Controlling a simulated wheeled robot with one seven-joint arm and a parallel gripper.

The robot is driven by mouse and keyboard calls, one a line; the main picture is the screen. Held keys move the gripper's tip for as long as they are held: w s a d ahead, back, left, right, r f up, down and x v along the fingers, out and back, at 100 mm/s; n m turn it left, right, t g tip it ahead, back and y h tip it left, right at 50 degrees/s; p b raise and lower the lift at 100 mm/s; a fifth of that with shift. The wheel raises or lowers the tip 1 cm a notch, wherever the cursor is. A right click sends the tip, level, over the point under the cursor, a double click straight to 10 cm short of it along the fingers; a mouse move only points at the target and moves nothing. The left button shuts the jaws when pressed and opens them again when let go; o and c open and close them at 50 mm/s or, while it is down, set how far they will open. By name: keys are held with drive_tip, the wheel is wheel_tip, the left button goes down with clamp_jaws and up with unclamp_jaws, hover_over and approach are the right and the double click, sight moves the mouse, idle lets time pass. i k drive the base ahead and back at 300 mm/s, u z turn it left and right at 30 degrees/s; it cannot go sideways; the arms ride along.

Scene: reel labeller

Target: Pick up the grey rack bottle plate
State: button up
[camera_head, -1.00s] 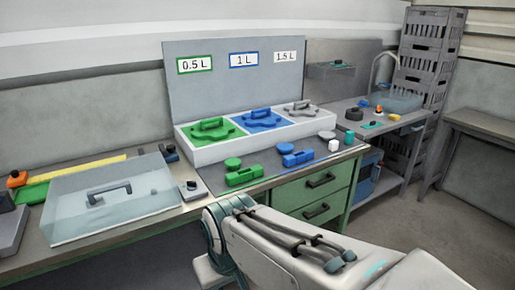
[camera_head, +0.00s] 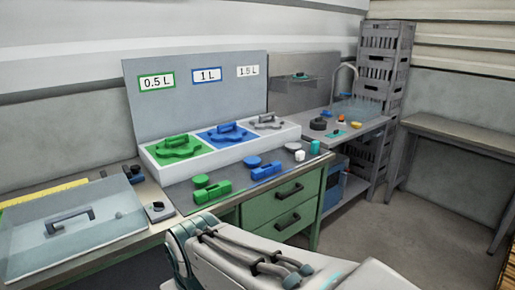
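The grey rack bottle plate (camera_head: 268,121) lies in the rightmost section of the white rack (camera_head: 222,151), under the 1.5 L sign (camera_head: 248,71). It has a raised handle on top. A blue plate (camera_head: 226,133) is in the middle section and a green plate (camera_head: 178,147) in the left one. My gripper is out of view. Only part of my arm shows at the bottom, in front of the bench and apart from the plates.
Green (camera_head: 211,192) and blue (camera_head: 266,171) handled parts lie on the dark bench in front of the rack. A clear cover (camera_head: 72,232) stands at left. A sink bench (camera_head: 350,133), stacked grey crates (camera_head: 385,60) and a side table (camera_head: 465,143) are at right. Floor is clear there.

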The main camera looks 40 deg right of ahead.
sight(292, 146)
drive_tip(key=z, duration=1.45)
